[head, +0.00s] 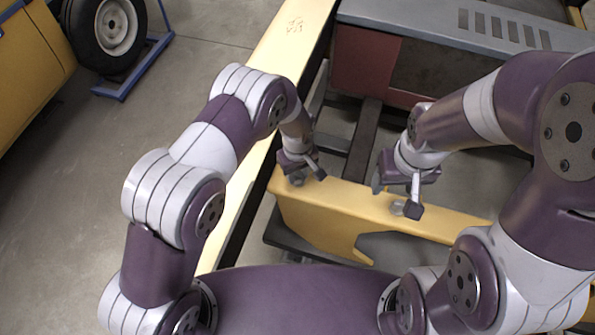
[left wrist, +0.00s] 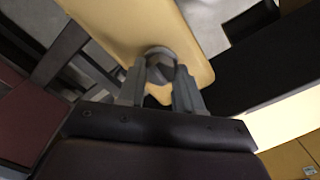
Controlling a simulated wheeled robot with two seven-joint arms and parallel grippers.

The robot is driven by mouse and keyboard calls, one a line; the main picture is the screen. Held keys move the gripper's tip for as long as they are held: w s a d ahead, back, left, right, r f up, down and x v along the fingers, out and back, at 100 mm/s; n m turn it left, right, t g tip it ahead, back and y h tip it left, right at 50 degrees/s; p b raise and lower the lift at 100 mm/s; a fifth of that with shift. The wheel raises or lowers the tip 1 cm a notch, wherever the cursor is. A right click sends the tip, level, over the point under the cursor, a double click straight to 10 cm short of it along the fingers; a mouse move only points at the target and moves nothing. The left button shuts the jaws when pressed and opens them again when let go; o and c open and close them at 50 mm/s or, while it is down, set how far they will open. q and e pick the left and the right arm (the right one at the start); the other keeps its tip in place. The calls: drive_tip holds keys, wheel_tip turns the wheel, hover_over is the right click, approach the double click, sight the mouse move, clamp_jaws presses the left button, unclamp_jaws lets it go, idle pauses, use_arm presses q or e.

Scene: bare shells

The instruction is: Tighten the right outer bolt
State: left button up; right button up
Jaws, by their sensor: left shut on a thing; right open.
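A yellow crossbeam (head: 340,206) carries a grey bolt (head: 296,180) near its left end and another grey bolt (head: 398,208) further right in the head view. My left gripper (head: 306,172) is shut on the left-end bolt. In the left wrist view the bolt head (left wrist: 160,66) sits between the fingers of my left gripper (left wrist: 160,85), at the rounded end of the yellow beam. My right gripper (head: 396,196) is open over the other bolt, its fingers to either side; I cannot tell whether they touch. I cannot tell which bolt counts as right outer.
A long yellow rail (head: 285,45) runs along the left of the frame. A grey slotted panel (head: 460,28) and a red box (head: 366,62) lie beyond the beam. A wheel (head: 106,30) on a blue stand is at the far left. The left floor is clear.

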use_arm(q)
drive_tip(key=m+b, duration=0.2)
drive_tip(key=m, duration=0.1)
drive_tip(key=shift+f+b, duration=0.15)
drive_tip(key=shift+b, duration=0.25)
drive_tip(key=m+b, duration=0.2)
drive_tip(key=m, duration=0.3)
drive_tip(key=shift+d+b, duration=0.1)
drive_tip(key=shift+b, duration=0.2)
drive_tip(key=m+b, duration=0.1)
drive_tip(key=m, duration=0.1)
drive_tip(key=m+b, duration=0.1)
drive_tip(key=m, duration=0.1)
drive_tip(key=shift+w+r+m, duration=0.1)
drive_tip(key=shift+r+m, duration=0.1)
drive_tip(key=shift+m, duration=0.1)
drive_tip(key=m+b, duration=0.1)
drive_tip(key=m, duration=0.3)
drive_tip(key=m+b, duration=0.1)
drive_tip(key=m, duration=0.4)
drive_tip(key=shift+r+b, duration=0.1)
drive_tip(key=shift+b, duration=0.2)
drive_tip(key=m, duration=0.4)
drive_tip(key=shift+m+b, duration=0.3)
drive_tip(key=shift+b, duration=0.1)
drive_tip(key=m, duration=0.5)
drive_tip(key=shift+b, duration=0.4)
drive_tip(key=shift+r+m, duration=0.1)
drive_tip(key=shift+m, duration=2.3)
